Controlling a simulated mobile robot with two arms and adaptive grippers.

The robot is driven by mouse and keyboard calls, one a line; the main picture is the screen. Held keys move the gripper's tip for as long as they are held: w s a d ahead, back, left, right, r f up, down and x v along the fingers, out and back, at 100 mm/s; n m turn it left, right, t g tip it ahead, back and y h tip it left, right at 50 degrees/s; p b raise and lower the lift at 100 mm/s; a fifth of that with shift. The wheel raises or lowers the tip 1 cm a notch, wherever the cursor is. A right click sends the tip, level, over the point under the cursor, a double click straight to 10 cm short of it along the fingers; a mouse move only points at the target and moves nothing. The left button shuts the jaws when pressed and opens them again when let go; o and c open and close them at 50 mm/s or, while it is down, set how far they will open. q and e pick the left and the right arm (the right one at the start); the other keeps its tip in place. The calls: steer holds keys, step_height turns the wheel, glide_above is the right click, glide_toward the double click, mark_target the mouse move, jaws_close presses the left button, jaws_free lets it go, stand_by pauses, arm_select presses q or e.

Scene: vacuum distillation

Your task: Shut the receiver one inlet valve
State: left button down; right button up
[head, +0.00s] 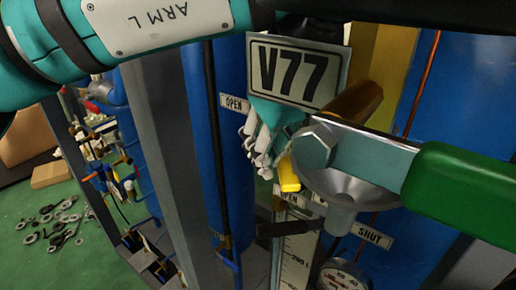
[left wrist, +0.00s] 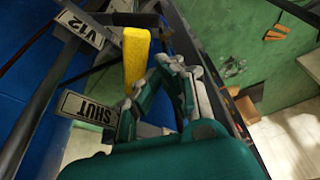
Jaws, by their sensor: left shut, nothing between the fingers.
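A valve with a yellow handle (head: 289,174) is in the middle of the head view, partly hidden by my left gripper (head: 264,160). The yellow handle also shows in the left wrist view (left wrist: 137,55), next to the fingers. My left gripper is shut and empty, just left of the yellow handle; I cannot tell whether they touch. A larger valve with a green handle (head: 462,190) stands in the right foreground, its lever pointing right. A tag reading V77 (head: 292,72) hangs above. I cannot tell which valve is the receiver one inlet valve. My right gripper is out of view.
A pressure gauge (head: 343,276) is at the bottom. A grey post (head: 168,140) stands at left. Loose rings and tools (head: 50,220) lie on the green floor.

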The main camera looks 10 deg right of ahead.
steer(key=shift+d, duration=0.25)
